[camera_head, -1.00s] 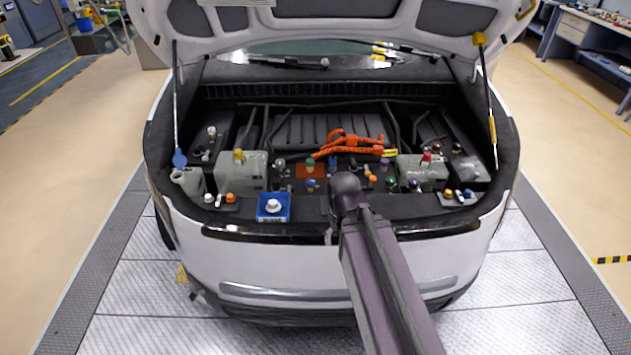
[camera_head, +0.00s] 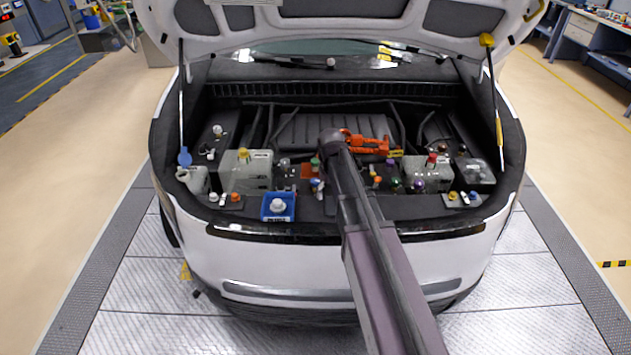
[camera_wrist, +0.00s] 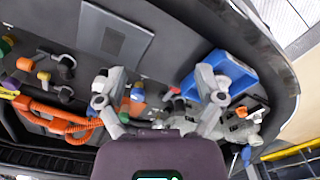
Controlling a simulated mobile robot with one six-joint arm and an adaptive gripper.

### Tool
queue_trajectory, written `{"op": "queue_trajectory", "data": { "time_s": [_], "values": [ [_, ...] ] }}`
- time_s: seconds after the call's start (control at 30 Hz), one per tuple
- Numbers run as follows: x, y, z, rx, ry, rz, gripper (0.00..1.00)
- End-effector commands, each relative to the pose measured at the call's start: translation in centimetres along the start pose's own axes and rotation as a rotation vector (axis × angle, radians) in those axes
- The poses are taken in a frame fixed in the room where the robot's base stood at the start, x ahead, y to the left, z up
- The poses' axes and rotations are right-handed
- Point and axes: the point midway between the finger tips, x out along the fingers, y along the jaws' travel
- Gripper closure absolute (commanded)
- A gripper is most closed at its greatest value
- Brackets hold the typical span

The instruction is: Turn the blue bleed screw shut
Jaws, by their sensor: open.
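The small blue bleed screw (camera_head: 316,185) sits low in the middle of the engine bay, just left of my arm in the head view. In the wrist view a small blue cap (camera_wrist: 138,93), which appears to be this screw, lies between my gripper's fingers, nearer the left one. My gripper (camera_wrist: 160,88) is open with its fingers wide apart. I see no contact between fingers and cap. In the head view my arm hides the gripper.
A blue tray (camera_head: 266,214) with a white cap stands left of the screw; it also shows beside the right finger in the wrist view (camera_wrist: 232,70). Orange cables (camera_head: 368,146) lie behind. Several coloured caps crowd the bay. The raised hood (camera_head: 350,28) hangs above.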

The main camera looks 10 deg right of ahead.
Motion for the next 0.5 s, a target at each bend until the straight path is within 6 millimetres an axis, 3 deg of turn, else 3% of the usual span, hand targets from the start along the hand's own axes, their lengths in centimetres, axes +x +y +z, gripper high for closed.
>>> {"op": "queue_trajectory", "data": {
  "time_s": [0.03, 0.1, 0.4, 0.5],
  "values": [
    [-0.1, 1.0, -2.6, -0.036, 0.0, 0.0, 0.13],
    [-0.1, 1.8, -4.8, -0.089, 0.0, 0.0, 0.13],
    [-0.2, 5.2, -14.3, -0.318, 0.0, 0.0, 0.13],
    [-0.2, 6.0, -16.7, -0.379, 0.0, 0.0, 0.13]
  ]
}}
